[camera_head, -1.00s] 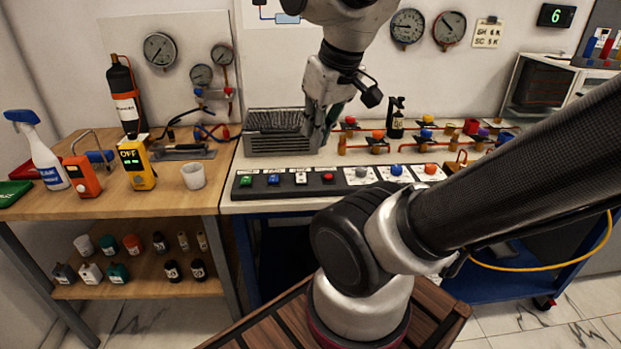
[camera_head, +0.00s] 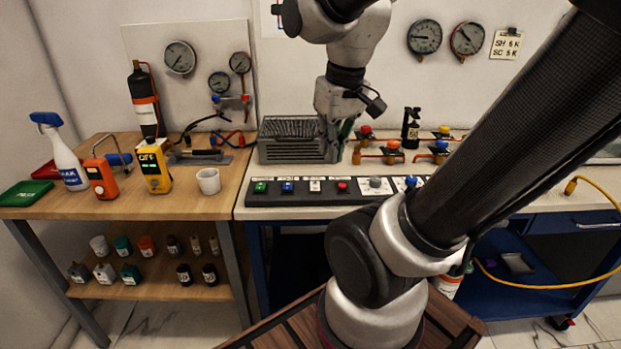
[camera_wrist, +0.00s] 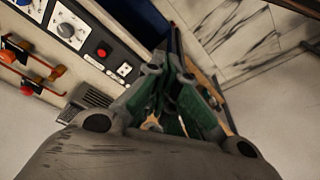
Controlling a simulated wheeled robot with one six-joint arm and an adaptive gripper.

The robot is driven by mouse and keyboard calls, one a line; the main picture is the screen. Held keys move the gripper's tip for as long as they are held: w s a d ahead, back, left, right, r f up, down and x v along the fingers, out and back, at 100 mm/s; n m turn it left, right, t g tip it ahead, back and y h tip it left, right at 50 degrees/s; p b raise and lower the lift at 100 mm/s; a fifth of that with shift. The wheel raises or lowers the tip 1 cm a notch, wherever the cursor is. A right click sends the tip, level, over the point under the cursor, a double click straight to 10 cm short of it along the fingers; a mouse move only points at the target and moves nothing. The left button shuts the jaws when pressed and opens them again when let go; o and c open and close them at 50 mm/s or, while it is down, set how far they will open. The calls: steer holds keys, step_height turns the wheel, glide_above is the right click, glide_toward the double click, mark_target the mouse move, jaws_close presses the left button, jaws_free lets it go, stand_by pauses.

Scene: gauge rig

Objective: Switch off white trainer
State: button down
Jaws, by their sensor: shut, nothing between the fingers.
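A black switch panel (camera_head: 330,190) runs along the front of the right bench. It carries a green switch (camera_head: 260,187), a blue switch (camera_head: 287,187), a white switch (camera_head: 315,186) and a red button (camera_head: 343,186). The white switch also shows in the wrist view (camera_wrist: 124,70), beside the red button (camera_wrist: 101,52); the blue and green ones are hidden there. My gripper (camera_head: 342,147) points down behind the panel, at the right end of the grey finned box, apart from the switches. Its green-padded fingers (camera_wrist: 178,100) are shut and empty.
The grey finned box (camera_head: 288,150) stands behind the panel. Pipes with coloured valves (camera_head: 393,146) lie to its right. A white cup (camera_head: 208,181), a yellow meter (camera_head: 154,170) and an orange meter (camera_head: 101,178) stand on the wooden bench.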

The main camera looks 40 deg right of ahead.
steer(key=w+d+f+n+g, duration=0.1)
steer(key=w+d+f+n, duration=0.15)
steer(key=w, duration=0.35)
steer(key=w+d+f+n+g, duration=0.1)
steer(key=w+d+f+n, duration=0.15)
steer(key=w, duration=0.25)
steer(key=n, duration=0.7)
glide_above(315, 186)
steer(key=a, duration=0.2)
steer(key=shift+w+d+r+t+h, duration=0.1)
steer(key=shift+w+t+h, duration=0.05)
steer(key=shift+t+h, duration=0.2)
steer(key=f, duration=0.8)
steer(key=w+d+f, duration=0.1)
steer(key=f, duration=0.3)
steer(key=shift+w+f, duration=0.1)
steer(key=shift+f, duration=0.2)
steer(key=shift+w+f, duration=0.1)
steer(key=shift+f, duration=0.6)
